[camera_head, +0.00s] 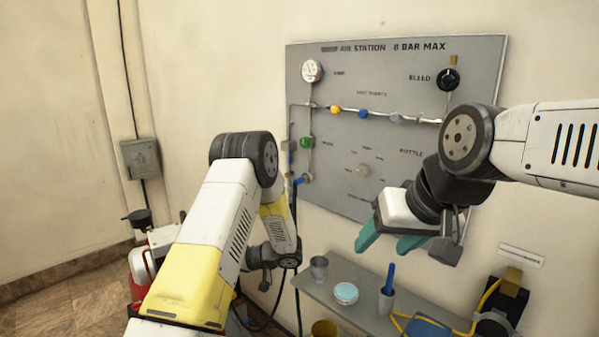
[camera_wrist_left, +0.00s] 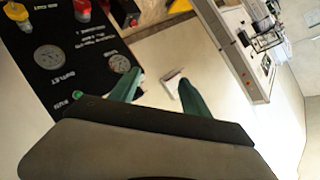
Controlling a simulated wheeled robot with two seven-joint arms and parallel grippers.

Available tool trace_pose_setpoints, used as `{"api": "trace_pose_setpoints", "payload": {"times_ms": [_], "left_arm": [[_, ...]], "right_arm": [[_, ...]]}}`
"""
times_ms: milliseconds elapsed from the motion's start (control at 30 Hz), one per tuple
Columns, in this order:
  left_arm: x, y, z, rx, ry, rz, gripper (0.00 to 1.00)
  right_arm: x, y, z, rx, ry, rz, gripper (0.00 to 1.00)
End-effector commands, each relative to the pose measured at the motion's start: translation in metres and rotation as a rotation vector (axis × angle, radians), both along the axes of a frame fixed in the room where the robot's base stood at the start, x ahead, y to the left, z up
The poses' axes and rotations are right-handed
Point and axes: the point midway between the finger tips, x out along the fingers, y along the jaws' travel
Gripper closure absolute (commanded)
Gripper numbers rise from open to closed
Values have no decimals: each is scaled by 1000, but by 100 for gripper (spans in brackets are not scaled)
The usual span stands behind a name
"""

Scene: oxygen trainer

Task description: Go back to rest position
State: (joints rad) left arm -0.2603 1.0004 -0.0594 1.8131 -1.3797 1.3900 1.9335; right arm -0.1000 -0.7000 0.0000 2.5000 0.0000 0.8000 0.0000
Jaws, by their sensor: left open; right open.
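My right gripper (camera_head: 390,243) is open and empty in the head view, with teal fingers. It hangs in front of the lower part of the grey wall panel (camera_head: 400,75), above the shelf. My left arm comes in from the left in the head view and bends down; its fingers are hidden there. In the left wrist view my left gripper (camera_wrist_left: 155,90) shows two green fingers, apart, with nothing between them. Behind them are a pale surface and a black panel (camera_wrist_left: 60,72) with knobs and round sockets.
Below the panel a grey shelf (camera_head: 325,292) holds a metal cup (camera_head: 319,268), a light-blue round tin (camera_head: 346,293) and a holder with a blue stick (camera_head: 390,279). A grey wall box (camera_head: 141,158) hangs at left. Bare floor (camera_head: 60,300) shows at lower left.

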Motion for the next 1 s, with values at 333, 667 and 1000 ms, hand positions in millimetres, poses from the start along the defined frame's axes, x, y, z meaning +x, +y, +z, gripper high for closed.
{"api": "trace_pose_setpoints", "payload": {"times_ms": [333,667,1000], "left_arm": [[-81,5,110,-410,232,71,45],[-162,-29,182,-823,294,-145,45],[-231,-81,243,-1081,165,-583,45]], "right_arm": [[0,0,0,0,0,0,40],[0,0,0,0,0,0,40],[0,0,0,0,0,0,40]]}}
